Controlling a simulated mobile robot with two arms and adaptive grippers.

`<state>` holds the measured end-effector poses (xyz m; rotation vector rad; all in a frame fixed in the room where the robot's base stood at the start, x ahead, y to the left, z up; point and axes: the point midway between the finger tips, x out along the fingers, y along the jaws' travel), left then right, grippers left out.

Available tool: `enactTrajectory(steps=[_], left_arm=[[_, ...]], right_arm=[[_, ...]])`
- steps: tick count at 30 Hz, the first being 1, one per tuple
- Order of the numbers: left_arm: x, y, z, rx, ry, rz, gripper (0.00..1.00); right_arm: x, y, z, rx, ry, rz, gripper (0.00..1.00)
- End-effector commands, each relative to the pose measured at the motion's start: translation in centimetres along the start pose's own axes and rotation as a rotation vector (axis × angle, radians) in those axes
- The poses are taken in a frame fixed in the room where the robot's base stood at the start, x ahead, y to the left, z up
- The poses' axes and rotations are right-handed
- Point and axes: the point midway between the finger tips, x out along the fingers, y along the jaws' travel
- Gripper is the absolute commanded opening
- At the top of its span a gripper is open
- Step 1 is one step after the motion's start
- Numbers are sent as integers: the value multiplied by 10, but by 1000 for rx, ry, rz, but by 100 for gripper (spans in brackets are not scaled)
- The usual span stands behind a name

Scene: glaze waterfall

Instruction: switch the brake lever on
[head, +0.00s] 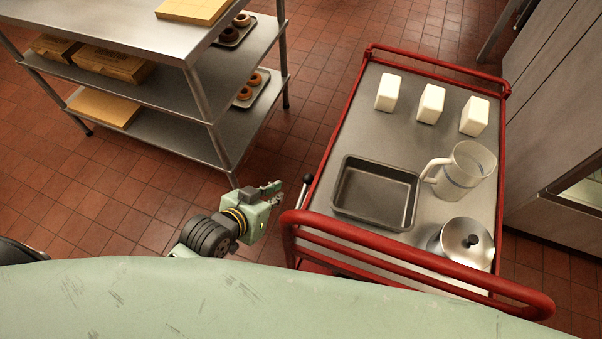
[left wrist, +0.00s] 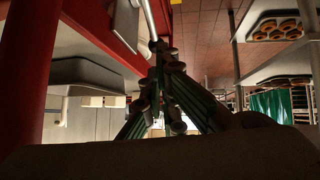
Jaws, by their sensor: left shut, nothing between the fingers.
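The brake lever (head: 306,180) is a thin metal rod with a black knob, at the left side of the red-framed cart (head: 340,120) near its front corner. In the head view the knob points up. My left gripper (head: 274,188) is just left of the lever, with a small gap seen between them in this view. In the left wrist view the fingers (left wrist: 160,62) come together, shut and empty, and the pale lever rod (left wrist: 147,17) runs down toward their tips. I cannot tell whether they touch it. My right gripper is not in view.
The cart carries a dark baking pan (head: 375,192), a clear jug (head: 468,166), a lidded metal pot (head: 466,243) and three white blocks (head: 431,104). Its red handle (head: 400,262) is close in front. A steel shelf rack (head: 190,110) stands left; tiled floor (head: 310,110) lies between.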

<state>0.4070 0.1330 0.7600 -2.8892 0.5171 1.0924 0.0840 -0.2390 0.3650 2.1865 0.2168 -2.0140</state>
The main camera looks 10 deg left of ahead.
Motion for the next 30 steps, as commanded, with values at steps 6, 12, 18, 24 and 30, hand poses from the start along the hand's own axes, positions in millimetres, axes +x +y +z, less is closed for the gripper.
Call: enactTrajectory(steps=[6,12,18,24,30], left_arm=[[-2,2,-3,0,4,4,0],[-1,2,-3,0,4,3,0],[19,2,-3,-1,5,3,0],[61,2,-4,-1,5,3,0],[101,2,-4,0,4,4,0]], right_arm=[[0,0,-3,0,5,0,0],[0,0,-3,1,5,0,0],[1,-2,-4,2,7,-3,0],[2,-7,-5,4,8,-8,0],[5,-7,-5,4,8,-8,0]])
